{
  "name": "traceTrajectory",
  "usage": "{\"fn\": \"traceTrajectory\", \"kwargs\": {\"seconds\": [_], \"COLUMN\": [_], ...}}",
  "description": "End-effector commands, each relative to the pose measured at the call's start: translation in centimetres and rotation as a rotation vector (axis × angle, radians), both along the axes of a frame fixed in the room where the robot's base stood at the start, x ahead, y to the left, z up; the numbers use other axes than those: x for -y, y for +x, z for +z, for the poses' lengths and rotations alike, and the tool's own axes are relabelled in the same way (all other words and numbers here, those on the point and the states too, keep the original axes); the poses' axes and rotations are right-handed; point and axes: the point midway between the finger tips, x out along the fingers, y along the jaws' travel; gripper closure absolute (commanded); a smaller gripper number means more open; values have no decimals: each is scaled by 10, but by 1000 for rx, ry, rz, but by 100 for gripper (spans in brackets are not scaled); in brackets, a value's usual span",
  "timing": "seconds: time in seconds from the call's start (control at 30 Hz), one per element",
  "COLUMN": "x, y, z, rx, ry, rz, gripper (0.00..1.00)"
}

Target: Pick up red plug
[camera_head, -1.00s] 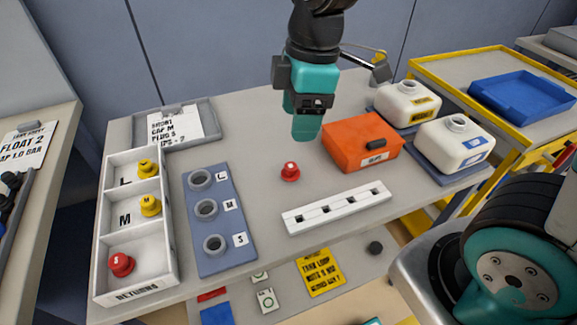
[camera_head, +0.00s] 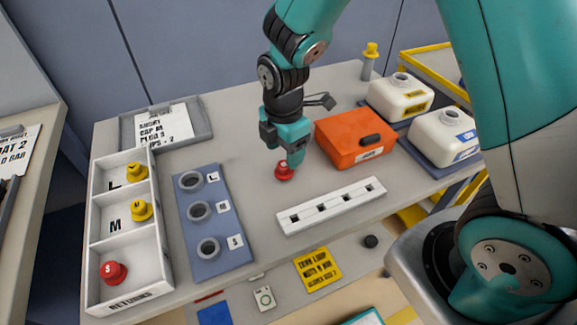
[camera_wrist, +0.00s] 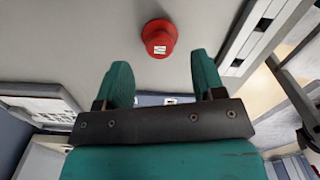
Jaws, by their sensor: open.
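A red plug (camera_head: 284,171) stands upright on the grey table, left of the orange case. In the wrist view the red plug (camera_wrist: 159,38) shows ahead of the fingertips, between their lines, with a small white label on it. My gripper (camera_head: 291,158) is right above the plug in the head view and partly overlaps it. In the wrist view my gripper (camera_wrist: 162,72) has its two teal fingers apart with nothing between them. Another red plug (camera_head: 113,272), marked S, sits in the front compartment of the returns tray (camera_head: 137,294).
Yellow plugs (camera_head: 137,172) sit in the tray's other compartments. A blue ring board (camera_head: 226,259) stands beside it. The orange case (camera_head: 352,142) is close right of my gripper. A white slotted strip (camera_head: 333,207) lies in front, and white jugs (camera_head: 443,140) stand at right.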

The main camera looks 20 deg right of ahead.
Motion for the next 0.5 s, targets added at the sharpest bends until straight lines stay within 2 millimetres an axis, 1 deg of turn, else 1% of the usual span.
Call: {"fn": "traceTrajectory", "kwargs": {"seconds": [0.17,0.4,0.5], "x": [0,-1,-1], "y": [-1,0,0], "z": [-11,-47,-56], "rx": [-3,-3,-2], "ry": [-1,-1,-1], "rz": [-2,-4,-4], "gripper": [37,37,37]}}
